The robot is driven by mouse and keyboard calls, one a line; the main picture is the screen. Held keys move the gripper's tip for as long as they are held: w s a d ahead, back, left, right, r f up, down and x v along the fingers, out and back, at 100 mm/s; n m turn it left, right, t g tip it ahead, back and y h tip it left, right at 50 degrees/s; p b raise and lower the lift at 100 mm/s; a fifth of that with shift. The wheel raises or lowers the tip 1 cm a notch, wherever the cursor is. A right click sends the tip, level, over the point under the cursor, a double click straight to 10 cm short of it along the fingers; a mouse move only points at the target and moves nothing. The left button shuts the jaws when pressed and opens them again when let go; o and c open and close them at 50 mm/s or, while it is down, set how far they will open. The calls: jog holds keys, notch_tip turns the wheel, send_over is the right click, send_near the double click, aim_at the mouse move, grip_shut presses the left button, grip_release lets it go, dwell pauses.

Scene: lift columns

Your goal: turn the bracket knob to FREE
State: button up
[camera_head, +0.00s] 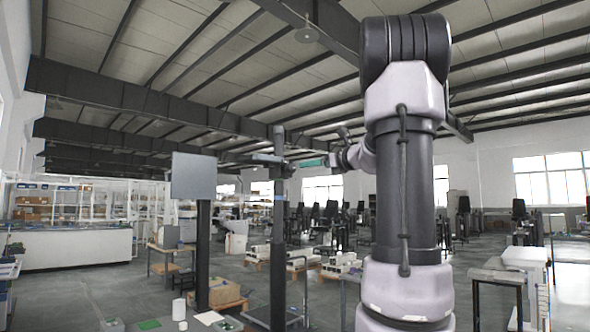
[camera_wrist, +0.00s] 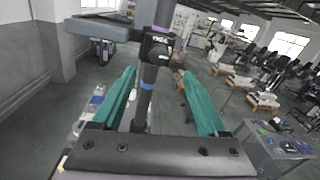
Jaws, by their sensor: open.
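A dark upright column (camera_head: 278,240) stands left of my arm in the head view. Its bracket (camera_head: 282,168) sits near the top with a horizontal piece reaching left. In the wrist view the column (camera_wrist: 146,100) runs tilted between my fingers, and the dark bracket knob (camera_wrist: 157,50) shows on it. A small light label is near the knob, too small to read surely. My gripper (camera_wrist: 157,74) is open and empty, with green fingers on either side of the column in the picture. In the head view my gripper (camera_head: 312,162) is just right of the bracket, apparently with a small gap.
A second dark post with a grey panel (camera_head: 194,176) stands to the left. Small items and a green pad (camera_head: 149,324) lie at the lower left. Pallets with white parts (camera_head: 341,266) stand behind on the floor. In the wrist view a grey table (camera_wrist: 275,150) is at lower right.

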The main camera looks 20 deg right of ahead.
aim_at(293, 167)
jog(key=x, duration=0.9)
jog(key=shift+w+a+f, duration=0.1)
jog(key=shift+w+a, duration=0.1)
jog(key=shift+w, duration=0.1)
grip_shut()
